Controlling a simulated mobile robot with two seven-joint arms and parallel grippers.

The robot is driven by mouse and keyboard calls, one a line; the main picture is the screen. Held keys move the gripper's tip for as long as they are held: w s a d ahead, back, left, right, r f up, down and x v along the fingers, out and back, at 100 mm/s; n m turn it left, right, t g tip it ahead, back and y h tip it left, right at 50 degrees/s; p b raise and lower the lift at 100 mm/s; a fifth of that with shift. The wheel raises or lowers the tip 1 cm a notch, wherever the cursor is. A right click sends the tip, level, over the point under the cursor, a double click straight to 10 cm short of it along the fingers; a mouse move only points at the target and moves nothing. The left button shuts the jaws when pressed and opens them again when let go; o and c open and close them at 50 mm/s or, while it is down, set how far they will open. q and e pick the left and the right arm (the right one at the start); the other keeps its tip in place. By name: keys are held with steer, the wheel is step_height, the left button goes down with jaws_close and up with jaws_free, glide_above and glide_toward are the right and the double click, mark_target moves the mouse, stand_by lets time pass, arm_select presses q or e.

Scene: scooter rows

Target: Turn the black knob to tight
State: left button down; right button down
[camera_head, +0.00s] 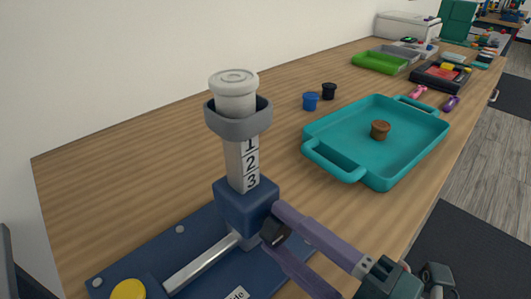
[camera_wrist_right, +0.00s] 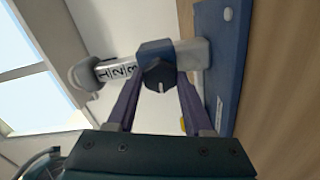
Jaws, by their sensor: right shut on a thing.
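The black knob (camera_head: 274,233) sits on the side of the blue clamp block (camera_head: 245,203), on a post marked 1, 2, 3. It also shows in the right wrist view (camera_wrist_right: 158,75), with a pale pointer line on its face. My right gripper (camera_head: 277,230) has its two purple fingers on either side of the knob and is shut on it. In the wrist view the fingers (camera_wrist_right: 160,88) meet the knob's sides. A grey collar (camera_head: 238,118) with a white cap (camera_head: 233,92) tops the post. My left gripper is not in view.
The post stands on a blue base plate (camera_head: 215,262) with a metal bar (camera_head: 202,262) and a yellow button (camera_head: 128,290). A teal tray (camera_head: 345,172) holding a brown knob (camera_head: 380,130) lies to the right. Blue (camera_head: 310,101) and black (camera_head: 329,91) caps stand behind. The table's left side is clear.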

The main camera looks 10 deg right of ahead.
steer(key=m+p, duration=0.1)
steer(key=m, duration=0.3)
steer(key=shift+r+m, duration=0.1)
steer(key=shift+m, duration=0.2)
steer(key=m, duration=0.3)
steer(key=shift+m+p, duration=0.3)
steer(key=m, duration=0.3)
steer(key=shift+m, duration=0.3)
steer(key=m, duration=0.3)
steer(key=shift+w+d, duration=0.1)
steer(key=shift+m, duration=0.9)
steer(key=shift+c, duration=1.5)
jaws_free()
